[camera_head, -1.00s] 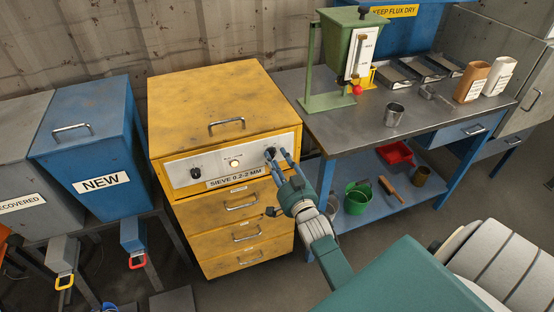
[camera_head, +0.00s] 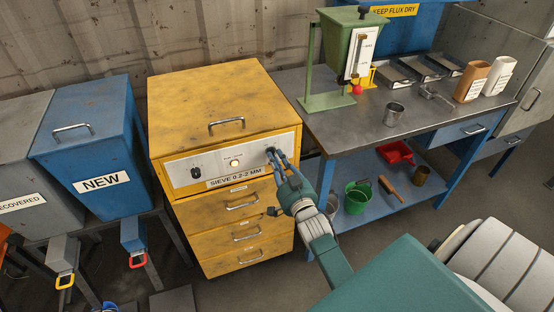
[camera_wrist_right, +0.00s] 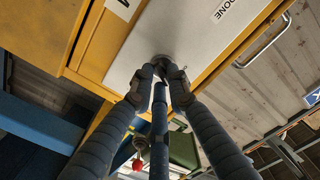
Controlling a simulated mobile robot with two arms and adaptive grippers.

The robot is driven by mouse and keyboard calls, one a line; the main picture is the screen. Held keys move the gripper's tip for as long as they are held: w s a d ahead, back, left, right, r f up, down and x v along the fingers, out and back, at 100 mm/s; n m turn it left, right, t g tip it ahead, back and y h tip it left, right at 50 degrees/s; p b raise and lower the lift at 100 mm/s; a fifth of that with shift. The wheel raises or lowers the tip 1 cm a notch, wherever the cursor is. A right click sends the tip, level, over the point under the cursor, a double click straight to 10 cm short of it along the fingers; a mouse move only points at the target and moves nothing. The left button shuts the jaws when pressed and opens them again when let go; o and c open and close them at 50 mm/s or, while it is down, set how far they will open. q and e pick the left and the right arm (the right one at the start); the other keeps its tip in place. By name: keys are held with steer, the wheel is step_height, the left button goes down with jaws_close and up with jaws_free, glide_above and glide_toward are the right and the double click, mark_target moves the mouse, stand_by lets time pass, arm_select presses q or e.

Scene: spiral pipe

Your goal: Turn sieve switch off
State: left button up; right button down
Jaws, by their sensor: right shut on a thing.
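The yellow sieve cabinet (camera_head: 210,110) stands at the centre of the head view, with a pale control panel (camera_head: 215,165) along its front top. The panel has a dark left knob (camera_head: 195,172), a lit round button (camera_head: 235,162) and a right knob at its right end. My right gripper (camera_head: 271,152) is at that right knob, its blue fingers covering most of it. In the right wrist view the fingertips (camera_wrist_right: 160,70) close around the dark right knob (camera_wrist_right: 160,58) against the panel. The knob's pointer is hidden. My left gripper is not in view.
A grey workbench (camera_head: 350,125) with a green hopper (camera_head: 355,45), cups and trays stands right of the cabinet. A blue bin (camera_head: 90,150) marked NEW stands at the left. Yellow drawers (camera_head: 240,235) lie below the panel.

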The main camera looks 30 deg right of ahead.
steer(key=n, duration=1)
steer(key=shift+r+n+p, duration=0.15)
steer(key=shift+n+p, duration=0.2)
steer(key=shift+n, duration=0.05)
stand_by(0.4)
steer(key=c, duration=1.7)
jaws_free()
steer(key=v, duration=1.2)
